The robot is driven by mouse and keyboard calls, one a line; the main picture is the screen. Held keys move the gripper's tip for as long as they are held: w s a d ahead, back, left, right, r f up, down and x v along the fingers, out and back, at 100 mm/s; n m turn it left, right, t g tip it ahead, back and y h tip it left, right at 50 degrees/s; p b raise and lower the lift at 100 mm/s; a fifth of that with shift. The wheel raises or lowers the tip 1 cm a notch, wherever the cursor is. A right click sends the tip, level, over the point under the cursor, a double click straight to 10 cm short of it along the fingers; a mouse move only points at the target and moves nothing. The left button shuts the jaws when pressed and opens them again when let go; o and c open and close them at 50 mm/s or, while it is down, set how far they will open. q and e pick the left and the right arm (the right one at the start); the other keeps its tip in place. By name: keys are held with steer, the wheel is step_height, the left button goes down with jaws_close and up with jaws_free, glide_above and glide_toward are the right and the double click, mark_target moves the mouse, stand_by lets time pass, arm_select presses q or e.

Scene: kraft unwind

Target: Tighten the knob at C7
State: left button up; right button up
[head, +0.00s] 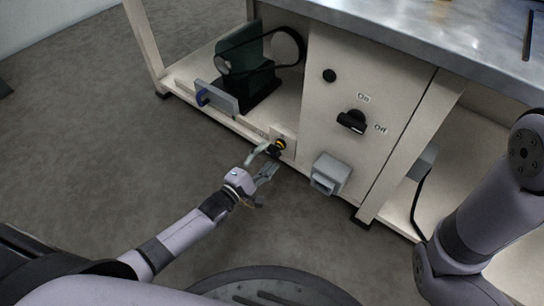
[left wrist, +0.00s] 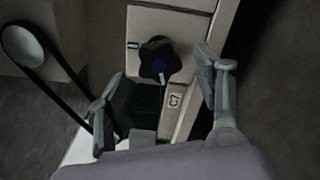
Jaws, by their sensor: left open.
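The C7 knob (left wrist: 160,61) is a black star-shaped knob with a blue centre, on a pale plate (left wrist: 145,22) in the left wrist view. In the head view a dark knob with a yellow part (head: 279,146) is on the low front rail of the bench. My left gripper (head: 262,160) is open and close in front of it. In the left wrist view its fingers (left wrist: 160,90) are spread to either side of the knob, apart from it. My right gripper is not in view.
A dark green machine with a belt (head: 252,65) stands on the low shelf. The cabinet panel has a black On/Off switch (head: 352,121), and a grey box (head: 330,173) is low on its front. The metal worktop (head: 430,35) overhangs above. The floor (head: 110,150) at left is clear.

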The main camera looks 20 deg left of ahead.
mark_target(271, 153)
arm_select(q)
steer(key=shift+b+x, duration=0.65)
steer(key=shift+x, duration=1.15)
steer(key=shift+c, duration=0.5)
steer(key=c, duration=1.1)
